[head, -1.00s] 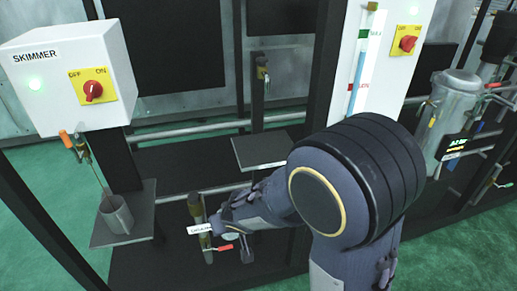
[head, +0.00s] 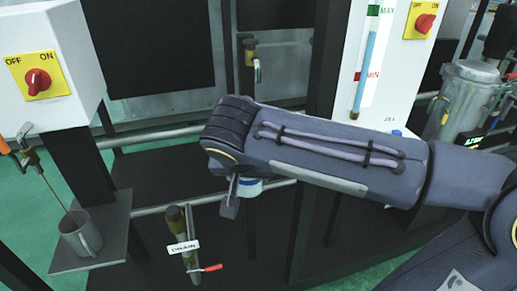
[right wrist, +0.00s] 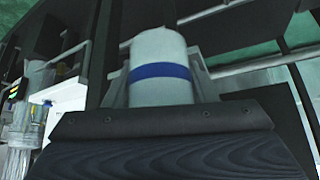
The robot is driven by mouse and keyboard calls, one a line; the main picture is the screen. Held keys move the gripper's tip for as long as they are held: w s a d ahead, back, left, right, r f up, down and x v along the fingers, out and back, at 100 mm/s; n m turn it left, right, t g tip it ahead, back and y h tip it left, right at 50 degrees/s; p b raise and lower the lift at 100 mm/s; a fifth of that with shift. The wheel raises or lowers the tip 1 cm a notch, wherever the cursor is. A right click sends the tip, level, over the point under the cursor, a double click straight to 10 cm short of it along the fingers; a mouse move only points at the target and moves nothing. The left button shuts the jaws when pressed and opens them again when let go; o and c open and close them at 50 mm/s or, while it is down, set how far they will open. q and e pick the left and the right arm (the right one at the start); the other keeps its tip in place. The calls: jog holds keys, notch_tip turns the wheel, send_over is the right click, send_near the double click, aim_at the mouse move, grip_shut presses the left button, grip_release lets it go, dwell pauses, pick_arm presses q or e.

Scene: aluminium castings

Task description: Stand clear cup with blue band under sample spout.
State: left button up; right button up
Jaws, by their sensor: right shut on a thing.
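The clear cup with blue band (right wrist: 158,50) looks whitish in the right wrist view, between the two fingers of my right gripper (right wrist: 160,88), which is shut on it. In the head view a small part of the cup (head: 250,188) shows under my right wrist, beside a finger of the right gripper (head: 236,195). The rest is hidden by the arm. A small brass spout with a tap (head: 253,66), likely the sample spout, hangs on a dark post behind and above the gripper. The cup is below and in front of it, apart from it. My left gripper is not in view.
A grey metal mug (head: 80,238) stands on a left shelf (head: 118,228) under a thin tube. A white gauge panel (head: 388,70) is at the right. My arm hides the middle shelf.

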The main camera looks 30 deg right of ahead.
jog(key=w+d, duration=0.3)
jog(key=w, duration=0.1)
jog(key=w+d+p, duration=0.1)
jog(key=w+d, duration=0.3)
jog(key=w, duration=0.1)
jog(key=w+d, duration=0.3)
jog(key=w, duration=0.2)
jog(key=shift+w+d+p, duration=0.1)
jog(key=shift+d+p, duration=0.2)
jog(key=shift+p, duration=0.1)
jog(key=shift+f+b, duration=0.3)
jog(key=shift+f, duration=1.4)
jog(key=shift+f, duration=0.2)
jog(key=o, duration=0.9)
jog(key=shift+r, duration=0.1)
jog(key=shift+o, duration=0.2)
